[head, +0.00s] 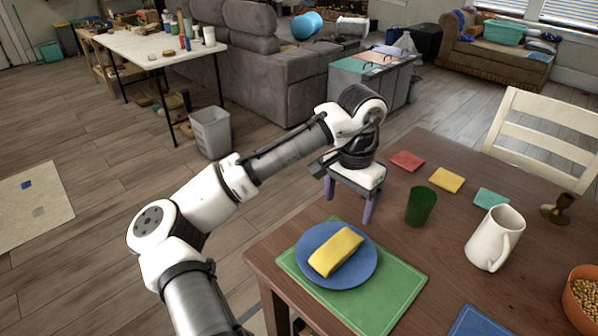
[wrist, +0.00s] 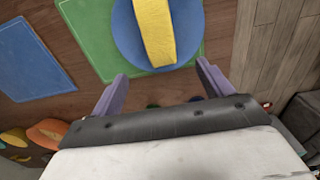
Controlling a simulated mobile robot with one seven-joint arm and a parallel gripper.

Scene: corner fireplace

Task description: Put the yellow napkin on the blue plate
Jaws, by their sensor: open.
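The yellow napkin (head: 336,251) is a folded strip lying on the blue plate (head: 312,281). The plate sits on a green mat (head: 392,290) near the left edge of the wooden table. In the wrist view the napkin (wrist: 155,32) lies across the plate (wrist: 187,38), with its upper end cut off by the frame. My gripper (head: 348,217) is above the table, just beyond the plate in the head view. Its two purple fingers are spread, with nothing between them, and they are apart from the napkin. In the wrist view the gripper (wrist: 176,82) shows its open fingers below the plate.
A green cup (head: 421,206) stands right of my gripper, with a white pitcher (head: 494,240) farther right. Red (head: 407,161), yellow (head: 446,180) and teal (head: 491,198) squares lie at the back. An orange bowl (head: 582,308) and a blue mat (head: 480,322) are at the front right.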

